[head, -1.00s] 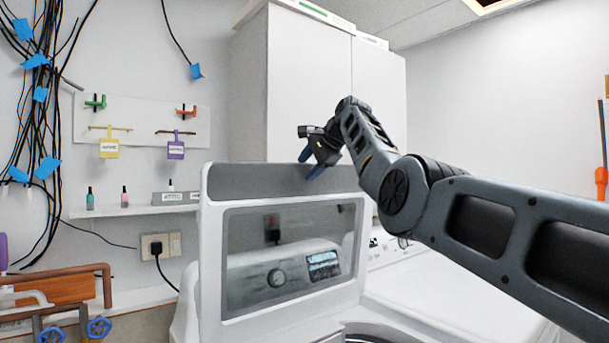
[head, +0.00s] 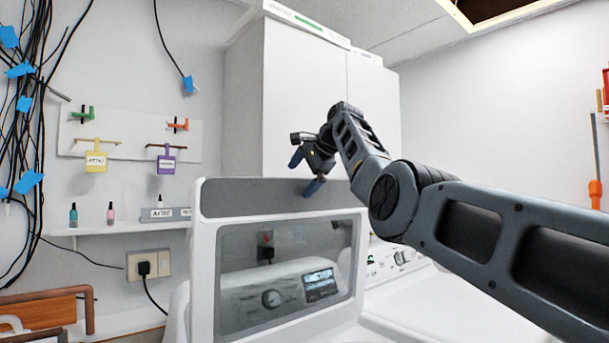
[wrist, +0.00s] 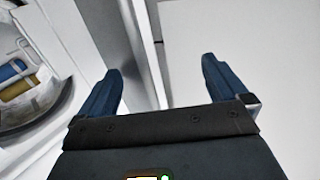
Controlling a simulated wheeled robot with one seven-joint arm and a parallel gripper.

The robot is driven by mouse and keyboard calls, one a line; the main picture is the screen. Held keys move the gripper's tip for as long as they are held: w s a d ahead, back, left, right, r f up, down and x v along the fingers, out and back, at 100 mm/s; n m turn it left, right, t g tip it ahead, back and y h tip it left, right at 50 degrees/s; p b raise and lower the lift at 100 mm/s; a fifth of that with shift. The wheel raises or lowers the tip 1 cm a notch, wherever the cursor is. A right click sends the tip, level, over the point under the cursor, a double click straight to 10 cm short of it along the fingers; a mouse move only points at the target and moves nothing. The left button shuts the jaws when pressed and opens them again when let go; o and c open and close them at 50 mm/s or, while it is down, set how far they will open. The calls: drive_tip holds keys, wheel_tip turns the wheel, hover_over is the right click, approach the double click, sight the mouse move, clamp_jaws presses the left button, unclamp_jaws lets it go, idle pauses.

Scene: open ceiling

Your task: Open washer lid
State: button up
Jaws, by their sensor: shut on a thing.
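The washer lid (head: 209,270) stands raised at the centre of the head view, with a white frame, a grey upper band and a large clear window. My gripper (head: 305,174) is at its top edge, shut on the lid. One blue finger overlaps the upper band and the other shows above the edge. In the wrist view my gripper (wrist: 163,78) has its two blue fingers set apart, with a pale edge running between them; the exact contact cannot be made out. The washer opening is below the head view; its drum (wrist: 38,105) shows at the left of the wrist view.
Blue and yellow items (wrist: 15,78) lie in the drum. A second white appliance (head: 440,310) stands at the right, under my arm. A tall white cabinet (head: 310,95) rises behind the lid. A shelf (head: 120,230) and hanging cables (head: 30,110) are at the left.

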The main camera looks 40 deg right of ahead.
drive_tip(key=shift+w+a+f, duration=0.2)
drive_tip(key=shift+f, duration=0.25)
drive_tip(key=shift+w+a+f, duration=0.15)
drive_tip(key=shift+a+f, duration=0.05)
drive_tip(key=shift+f, duration=0.25)
drive_tip(key=shift+s+r+b, duration=0.2)
drive_tip(key=shift+b, duration=0.25)
drive_tip(key=shift+c, duration=0.7)
drive_tip(key=v, duration=0.2)
drive_tip(key=b+v, duration=0.1)
drive_tip(key=v, duration=0.2)
drive_tip(key=b+v, duration=0.1)
drive_tip(key=v, duration=0.2)
drive_tip(key=shift+w+d+r, duration=0.3)
drive_tip(key=shift+r, duration=0.05)
drive_tip(key=shift+c, duration=0.9)
drive_tip(key=shift+s+r, duration=0.25)
drive_tip(key=shift+s, duration=0.1)
drive_tip(key=shift+d, duration=0.1)
